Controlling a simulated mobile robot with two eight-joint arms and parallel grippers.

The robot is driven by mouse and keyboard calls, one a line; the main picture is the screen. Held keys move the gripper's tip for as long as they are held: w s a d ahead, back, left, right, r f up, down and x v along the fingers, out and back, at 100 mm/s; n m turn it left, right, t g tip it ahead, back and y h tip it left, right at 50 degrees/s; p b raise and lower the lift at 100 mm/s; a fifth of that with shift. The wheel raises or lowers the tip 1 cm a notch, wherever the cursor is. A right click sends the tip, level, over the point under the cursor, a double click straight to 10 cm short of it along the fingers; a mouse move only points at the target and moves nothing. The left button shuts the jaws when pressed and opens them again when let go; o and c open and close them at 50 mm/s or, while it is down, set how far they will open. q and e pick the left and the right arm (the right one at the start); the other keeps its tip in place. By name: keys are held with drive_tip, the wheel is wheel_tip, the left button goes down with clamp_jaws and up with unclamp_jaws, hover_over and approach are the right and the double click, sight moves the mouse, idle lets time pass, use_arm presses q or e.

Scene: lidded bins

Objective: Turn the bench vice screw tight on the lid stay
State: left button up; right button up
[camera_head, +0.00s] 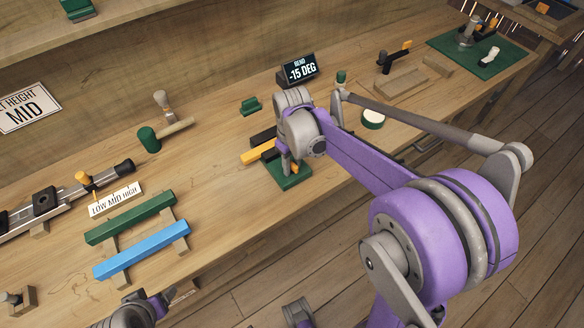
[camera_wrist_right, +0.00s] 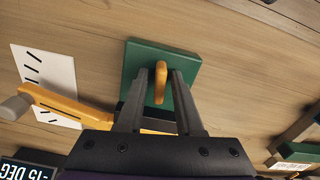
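The bench vice shows as a green block (camera_wrist_right: 150,58) with a yellow screw handle (camera_wrist_right: 160,82) in the right wrist view. In the head view its green base (camera_head: 291,181) is partly hidden by my right arm. My right gripper (camera_wrist_right: 157,76) is open, one finger on each side of the yellow handle, with a gap to each finger. A yellow and black bar (camera_wrist_right: 62,104), seemingly the lid stay, lies by the vice, partly behind my gripper; its yellow end shows in the head view (camera_head: 256,153). My left gripper (camera_head: 163,298) is at the bottom edge, its fingers unclear.
A display (camera_head: 299,69) reading "BEND -15 DEG" stands behind the vice. A green bar (camera_head: 130,218) and a blue bar (camera_head: 142,250) lie at left, near a metal rail (camera_head: 60,195). A green mallet (camera_head: 149,140) and a white-topped round pot (camera_head: 373,118) are also on the bench.

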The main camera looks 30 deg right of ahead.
sight(292, 163)
clamp_jaws()
drive_tip(key=shift+m, duration=1.3)
drive_tip(key=shift+o, duration=0.4)
unclamp_jaws()
drive_tip(key=shift+r, duration=0.1)
drive_tip(key=shift+r+p, duration=1.65)
drive_tip(key=shift+r, duration=0.8)
